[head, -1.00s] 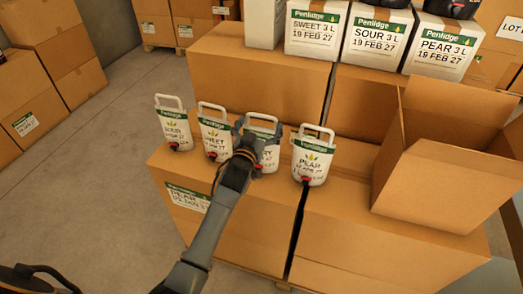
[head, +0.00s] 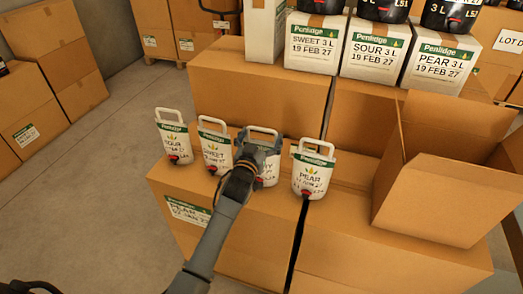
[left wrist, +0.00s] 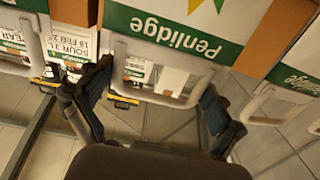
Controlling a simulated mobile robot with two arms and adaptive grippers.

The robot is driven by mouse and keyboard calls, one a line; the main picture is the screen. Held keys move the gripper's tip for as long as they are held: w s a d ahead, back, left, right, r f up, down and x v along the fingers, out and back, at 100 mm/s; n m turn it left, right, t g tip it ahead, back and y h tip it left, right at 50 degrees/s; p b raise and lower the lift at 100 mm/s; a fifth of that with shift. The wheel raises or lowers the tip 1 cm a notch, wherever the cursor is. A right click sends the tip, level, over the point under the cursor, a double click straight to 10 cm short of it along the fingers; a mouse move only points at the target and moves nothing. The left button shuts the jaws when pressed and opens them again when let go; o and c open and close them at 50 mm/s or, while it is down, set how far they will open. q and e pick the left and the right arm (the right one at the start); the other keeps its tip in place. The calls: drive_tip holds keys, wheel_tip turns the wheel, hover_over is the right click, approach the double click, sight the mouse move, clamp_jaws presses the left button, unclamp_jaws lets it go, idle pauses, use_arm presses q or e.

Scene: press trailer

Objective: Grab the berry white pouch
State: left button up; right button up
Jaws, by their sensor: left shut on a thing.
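The berry white pouch (head: 270,172) stands third in a row of white pouches on a cardboard box. Its green band and white handle show, but my gripper covers most of its label; only an ending "Y" is readable. My left gripper (head: 258,150) is at its upper part, shut on the pouch's handle. In the left wrist view the two fingers of the gripper (left wrist: 155,102) lie at either side of the white handle, below the green "Penlidge" band of the pouch (left wrist: 180,18). My right gripper is not in view.
The sweet pouch (head: 215,152) and sour pouch (head: 174,142) stand to the left, the pear pouch (head: 313,175) to the right. An open carton (head: 440,190) sits at the right. A taller box (head: 260,88) stands behind.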

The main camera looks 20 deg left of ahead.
use_arm(q)
drive_tip(key=shift+r, duration=0.3)
